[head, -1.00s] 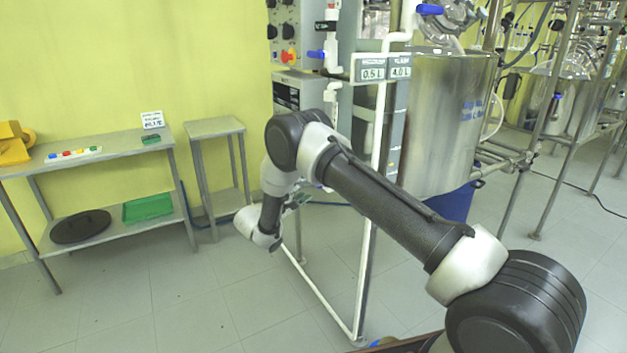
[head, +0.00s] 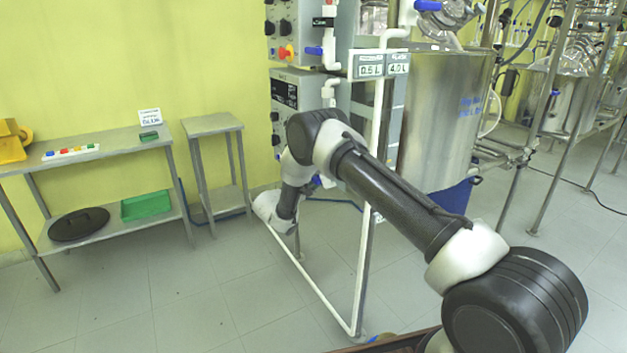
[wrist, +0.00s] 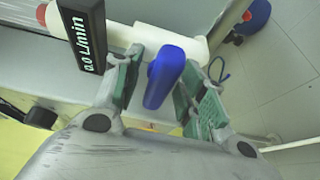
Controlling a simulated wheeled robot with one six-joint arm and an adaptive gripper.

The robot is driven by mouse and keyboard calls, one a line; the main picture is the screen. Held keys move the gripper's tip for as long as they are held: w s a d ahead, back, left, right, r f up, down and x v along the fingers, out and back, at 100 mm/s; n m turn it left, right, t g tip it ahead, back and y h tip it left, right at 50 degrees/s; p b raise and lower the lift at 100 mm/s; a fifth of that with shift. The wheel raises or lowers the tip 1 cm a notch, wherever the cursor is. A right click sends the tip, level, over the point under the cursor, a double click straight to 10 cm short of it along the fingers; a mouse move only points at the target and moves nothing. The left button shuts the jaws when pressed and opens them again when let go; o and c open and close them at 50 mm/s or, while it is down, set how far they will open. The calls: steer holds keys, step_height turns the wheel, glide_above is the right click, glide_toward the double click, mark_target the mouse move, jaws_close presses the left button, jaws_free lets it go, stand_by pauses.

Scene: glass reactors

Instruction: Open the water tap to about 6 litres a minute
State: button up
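In the wrist view a blue lever handle (wrist: 165,76) sits on a white pipe (wrist: 190,48). A black display (wrist: 82,36) beside it reads 0.0 L/min. My gripper (wrist: 163,88) is open, with its green-padded fingers on either side of the blue handle. Gaps show between the handle and the pads, so it does not look gripped. In the head view my arm's wrist hides the gripper fingers and most of this tap.
A white pipe frame (head: 366,245) stands beside my arm, with displays reading 0.5 L (head: 370,71) and 4.0 L (head: 398,69). A steel vessel (head: 440,120) stands behind it. Another blue handle (head: 314,51) is higher up.

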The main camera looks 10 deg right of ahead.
steer(key=c, duration=0.8)
steer(key=shift+n, duration=0.3)
steer(key=n+g+y, duration=0.1)
steer(key=n, duration=0.3)
steer(key=shift+g, duration=0.4)
steer(key=n+g, duration=0.1)
steer(key=n, duration=0.1)
steer(key=n+g, duration=0.1)
steer(key=n, duration=0.1)
steer(key=shift+n+g+y, duration=0.3)
steer(key=shift+n, duration=0.1)
steer(key=o, duration=0.9)
